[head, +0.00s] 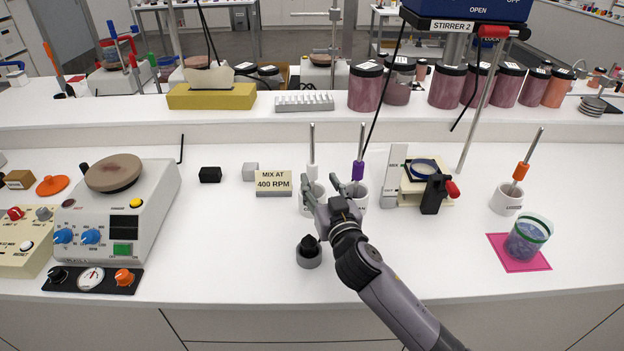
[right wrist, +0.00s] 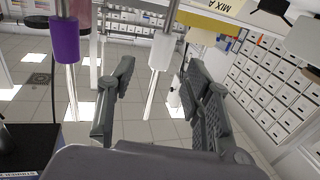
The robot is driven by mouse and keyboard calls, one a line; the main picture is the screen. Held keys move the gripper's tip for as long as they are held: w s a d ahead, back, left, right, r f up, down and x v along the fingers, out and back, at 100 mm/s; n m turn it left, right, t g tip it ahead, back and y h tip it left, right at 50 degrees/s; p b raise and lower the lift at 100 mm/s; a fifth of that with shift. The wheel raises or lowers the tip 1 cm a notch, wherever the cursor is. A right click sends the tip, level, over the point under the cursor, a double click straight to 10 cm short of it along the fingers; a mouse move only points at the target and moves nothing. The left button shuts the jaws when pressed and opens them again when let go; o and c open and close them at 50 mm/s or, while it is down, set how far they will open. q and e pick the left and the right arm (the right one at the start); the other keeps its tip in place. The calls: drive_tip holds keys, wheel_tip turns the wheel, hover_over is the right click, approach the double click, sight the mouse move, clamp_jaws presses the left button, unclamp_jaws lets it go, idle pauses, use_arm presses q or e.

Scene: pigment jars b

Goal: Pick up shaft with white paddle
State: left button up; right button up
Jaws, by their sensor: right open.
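The shaft with the white collar (head: 313,152) stands upright in a white holder cup at the middle of the bench. In the right wrist view its white collar (right wrist: 161,50) shows between the two fingers in the picture; I cannot tell its depth between them. My right gripper (head: 325,188) is open and empty at the cups, partly covering them. It also shows open in the right wrist view (right wrist: 158,75). A shaft with a purple collar (head: 358,170) stands beside it and appears left of the fingers in the wrist view (right wrist: 64,42). My left gripper is not in view.
An orange-collared shaft (head: 522,170) stands in a cup at the right. The "MIX AT 400 RPM" sign (head: 273,182) is just left of the cups. A black-topped knob piece (head: 309,253) stands in front. A hotplate (head: 120,215) and a beaker (head: 527,238) flank the area.

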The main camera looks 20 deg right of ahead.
sight(314, 174)
drive_tip(key=shift+w, duration=0.85)
drive_tip(key=w, duration=0.1)
drive_tip(key=w+p, duration=0.1)
drive_tip(key=w, duration=0.2)
drive_tip(key=shift+w+f, duration=0.35)
drive_tip(key=shift+w, duration=0.05)
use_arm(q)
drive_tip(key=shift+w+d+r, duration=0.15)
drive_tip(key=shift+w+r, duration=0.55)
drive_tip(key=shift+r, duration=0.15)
use_arm(e)
drive_tip(key=shift+c, duration=0.5)
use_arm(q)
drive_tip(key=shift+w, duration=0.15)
use_arm(e)
clamp_jaws()
